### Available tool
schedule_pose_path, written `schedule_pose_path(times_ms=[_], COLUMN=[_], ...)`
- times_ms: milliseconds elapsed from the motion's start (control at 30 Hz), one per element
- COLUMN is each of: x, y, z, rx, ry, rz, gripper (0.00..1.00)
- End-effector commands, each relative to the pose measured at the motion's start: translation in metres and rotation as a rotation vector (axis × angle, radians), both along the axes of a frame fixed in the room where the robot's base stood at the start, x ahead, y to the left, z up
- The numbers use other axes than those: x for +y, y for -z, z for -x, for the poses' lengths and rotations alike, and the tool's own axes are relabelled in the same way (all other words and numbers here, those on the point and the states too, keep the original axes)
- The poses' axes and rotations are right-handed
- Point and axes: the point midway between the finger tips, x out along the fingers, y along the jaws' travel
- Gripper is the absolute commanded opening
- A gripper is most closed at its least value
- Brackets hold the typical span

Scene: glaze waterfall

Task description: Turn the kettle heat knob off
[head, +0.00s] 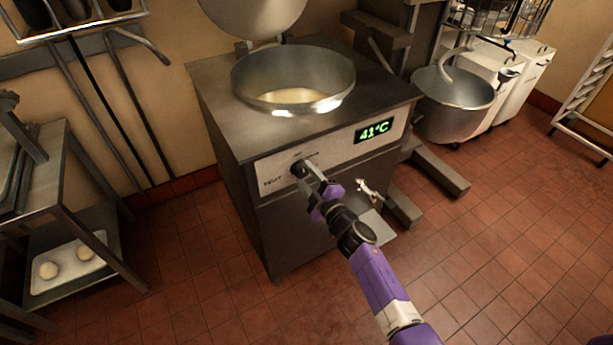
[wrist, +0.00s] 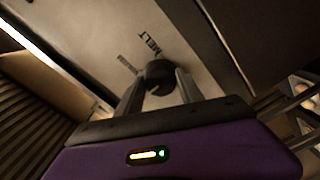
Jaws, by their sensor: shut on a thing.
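The kettle (head: 225,108) is a steel cabinet with a round open bowl (head: 250,85) on top holding a pale liquid. Its front panel has a green display (head: 374,131) reading 41°C. The black heat knob (head: 297,169) is at the left of that panel; it also shows in the wrist view (wrist: 158,73), with the word MELT beside it. My gripper (head: 306,173) reaches the panel from the lower right. In the wrist view its two fingers (wrist: 157,84) stand on either side of the knob, shut on it. The fingers partly hide the knob, and I cannot tell its exact setting.
A small tap (head: 368,190) sticks out of the kettle front, right of my gripper. A steel mixer bowl (head: 452,108) stands to the right. A metal rack (head: 75,160) with a tray (head: 70,282) is at the left. Tiled floor in front is clear.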

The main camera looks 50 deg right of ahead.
Motion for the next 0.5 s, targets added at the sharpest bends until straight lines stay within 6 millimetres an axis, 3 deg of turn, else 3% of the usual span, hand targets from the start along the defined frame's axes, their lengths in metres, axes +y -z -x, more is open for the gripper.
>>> schedule_pose_path(times_ms=[67, 100, 200, 500], x=[0.0003, 0.0003, 0.0003, 0.0003], y=[0.0002, 0.0003, 0.0003, 0.0003], z=[0.0001, 0.0001, 0.0001, 0.0003], rx=[0.001, 0.001, 0.001, 0.0], ry=[0.0, 0.0, 0.0, 0.0], rz=[0.001, 0.001, 0.001, 0.0], gripper=[0.04, 0.46, 0.66, 0.66])
